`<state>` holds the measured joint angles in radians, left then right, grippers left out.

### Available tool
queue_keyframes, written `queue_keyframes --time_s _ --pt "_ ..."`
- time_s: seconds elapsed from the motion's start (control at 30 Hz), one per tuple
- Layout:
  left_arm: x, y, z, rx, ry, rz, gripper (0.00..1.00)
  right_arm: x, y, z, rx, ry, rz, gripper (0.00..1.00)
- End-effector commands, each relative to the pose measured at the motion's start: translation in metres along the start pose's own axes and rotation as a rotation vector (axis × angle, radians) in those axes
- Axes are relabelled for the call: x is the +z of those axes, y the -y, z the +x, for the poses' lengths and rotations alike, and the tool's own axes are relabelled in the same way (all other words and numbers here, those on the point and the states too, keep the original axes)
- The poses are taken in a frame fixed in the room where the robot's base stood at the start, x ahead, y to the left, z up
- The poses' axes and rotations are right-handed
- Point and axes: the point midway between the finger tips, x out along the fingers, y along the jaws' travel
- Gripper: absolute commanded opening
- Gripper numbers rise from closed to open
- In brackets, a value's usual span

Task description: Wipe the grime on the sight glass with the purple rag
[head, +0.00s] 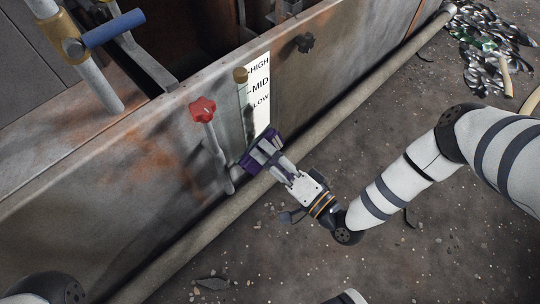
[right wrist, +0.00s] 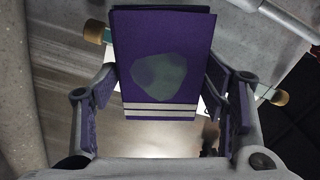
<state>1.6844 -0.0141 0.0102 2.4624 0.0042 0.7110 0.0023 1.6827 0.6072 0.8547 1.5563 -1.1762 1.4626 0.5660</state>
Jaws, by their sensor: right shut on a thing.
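The sight glass (head: 243,108) is an upright tube with a brown cap, mounted on the metal side panel in front of a white HIGH/MID/LOW scale plate (head: 260,78). A dark smear shows around its lower half. My right gripper (head: 267,153) is shut on the purple rag (head: 249,163), just below the foot of the sight glass. In the right wrist view the folded rag (right wrist: 140,35) sits between the fingers, with a grey-green patch and pale stripes. It hides part of the glass behind it. Contact with the glass cannot be told. My left gripper is out of view.
A long pipe (head: 330,122) runs along the panel's foot. Scrap (head: 488,50) lies at upper right; the floor has scattered debris.

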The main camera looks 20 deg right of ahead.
Motion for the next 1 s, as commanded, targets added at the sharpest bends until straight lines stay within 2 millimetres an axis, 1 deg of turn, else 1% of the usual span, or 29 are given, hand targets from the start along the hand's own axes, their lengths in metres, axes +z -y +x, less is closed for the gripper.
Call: queue_keyframes --time_s 0.9,1.0 --pt "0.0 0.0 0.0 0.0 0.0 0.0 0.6 0.0 0.0 0.018 -0.001 0.0 -0.001 0.44" --pt "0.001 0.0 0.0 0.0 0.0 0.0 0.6 0.0 0.001 0.018 0.0 0.0 0.0 0.44"
